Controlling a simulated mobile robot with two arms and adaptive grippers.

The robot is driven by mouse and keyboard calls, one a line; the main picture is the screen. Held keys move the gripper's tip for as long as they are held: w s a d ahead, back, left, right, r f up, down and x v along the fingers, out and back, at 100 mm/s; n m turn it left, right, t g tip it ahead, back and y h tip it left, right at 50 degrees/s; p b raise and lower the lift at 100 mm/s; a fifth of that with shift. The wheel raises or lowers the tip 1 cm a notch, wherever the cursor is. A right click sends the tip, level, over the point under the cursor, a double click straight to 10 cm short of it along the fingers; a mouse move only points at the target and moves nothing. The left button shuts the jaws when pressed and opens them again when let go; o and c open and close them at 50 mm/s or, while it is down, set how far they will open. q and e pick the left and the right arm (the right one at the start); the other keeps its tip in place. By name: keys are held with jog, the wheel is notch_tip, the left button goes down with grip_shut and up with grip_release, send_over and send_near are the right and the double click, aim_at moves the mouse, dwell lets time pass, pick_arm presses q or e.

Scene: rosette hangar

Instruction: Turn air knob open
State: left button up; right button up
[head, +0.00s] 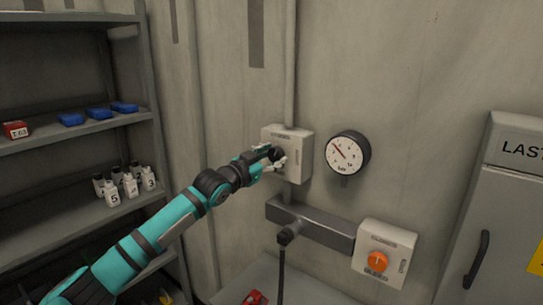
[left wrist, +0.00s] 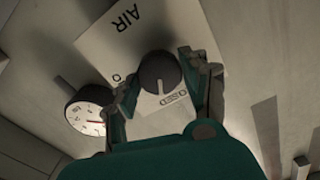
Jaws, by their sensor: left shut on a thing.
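The air knob (left wrist: 160,73) is a dark round knob with a pale pointer line, on a light plate (left wrist: 103,42) marked AIR. In the head view the knob (head: 276,154) sits on a pale wall box (head: 299,143), partly hidden by my gripper. My left gripper (head: 275,158) reaches it from the left. In the left wrist view the fingers of my left gripper (left wrist: 158,82) stand on both sides of the knob, shut on it. The pointer line points toward the lower part of the picture, near partly hidden lettering. My right gripper is not in view.
A round pressure gauge (head: 348,154) is right of the box. Below are a dark grey bar (head: 327,228) and a box with an orange knob (head: 378,261). Shelves (head: 75,129) with bottles and blue items stand left. A grey cabinet (head: 508,230) stands right.

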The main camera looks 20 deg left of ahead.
pick_arm(q)
jog(key=m+p, duration=0.1)
jog(key=m, duration=0.2)
jog(key=shift+r+m+p, duration=0.15)
jog(key=shift+m+p, duration=0.15)
jog(key=shift+m, duration=0.1)
jog(key=m+p, duration=0.1)
jog(key=m, duration=0.2)
jog(key=shift+m+p, duration=0.3)
jog(key=shift+p, duration=0.1)
jog(key=shift+m+p, duration=0.55)
jog(key=shift+m, duration=0.65)
jog(key=shift+f+m+p, duration=0.2)
jog(key=shift+m+p, duration=0.25)
jog(key=shift+m, duration=0.95)
jog(key=shift+f, duration=0.1)
